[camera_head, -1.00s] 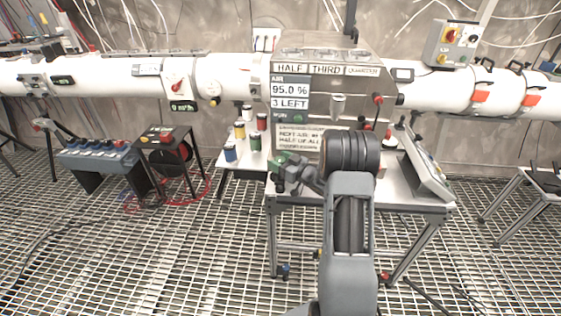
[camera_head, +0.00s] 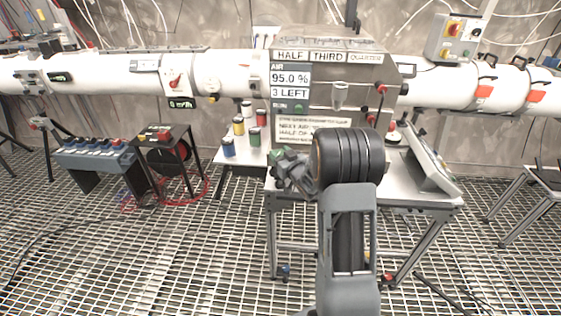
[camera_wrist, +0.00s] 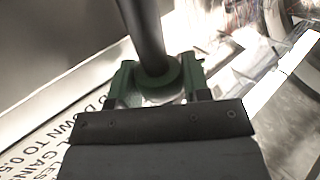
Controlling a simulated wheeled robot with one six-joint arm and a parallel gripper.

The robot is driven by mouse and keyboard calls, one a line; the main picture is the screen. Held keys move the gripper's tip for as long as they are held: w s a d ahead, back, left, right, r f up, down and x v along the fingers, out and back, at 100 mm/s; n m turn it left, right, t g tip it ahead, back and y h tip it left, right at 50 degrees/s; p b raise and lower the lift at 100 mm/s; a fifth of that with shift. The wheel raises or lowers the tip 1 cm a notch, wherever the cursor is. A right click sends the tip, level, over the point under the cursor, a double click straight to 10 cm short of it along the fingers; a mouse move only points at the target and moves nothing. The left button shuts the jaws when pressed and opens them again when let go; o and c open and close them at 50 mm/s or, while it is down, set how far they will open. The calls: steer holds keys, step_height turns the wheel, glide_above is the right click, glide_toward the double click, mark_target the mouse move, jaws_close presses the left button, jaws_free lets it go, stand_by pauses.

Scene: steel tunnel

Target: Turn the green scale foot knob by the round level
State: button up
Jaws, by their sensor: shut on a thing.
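In the wrist view a green round knob (camera_wrist: 163,76) sits under a dark upright rod, between the two green-tipped fingers of my gripper (camera_wrist: 158,84). The fingers are shut on the knob from both sides. In the head view my gripper (camera_head: 284,157) is at the left edge of the steel table, in front of the box with the air display. The knob is too small to tell from the fingertips there. I cannot make out the round level in either view.
The steel table (camera_head: 400,191) carries a tilted panel (camera_head: 428,168) on its right side. A sign (camera_head: 313,130) stands close behind my gripper. Several coloured cans, including a blue one (camera_head: 228,147), stand to the left. Grating floor is open in front.

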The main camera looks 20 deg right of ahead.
steer(key=shift+h, duration=0.4)
steer(key=o, duration=0.9)
steer(key=s, duration=0.4)
steer(key=s+d+b, duration=0.1)
steer(key=s, duration=0.8)
steer(key=shift+s+d, duration=0.25)
steer(key=shift+s, duration=0.15)
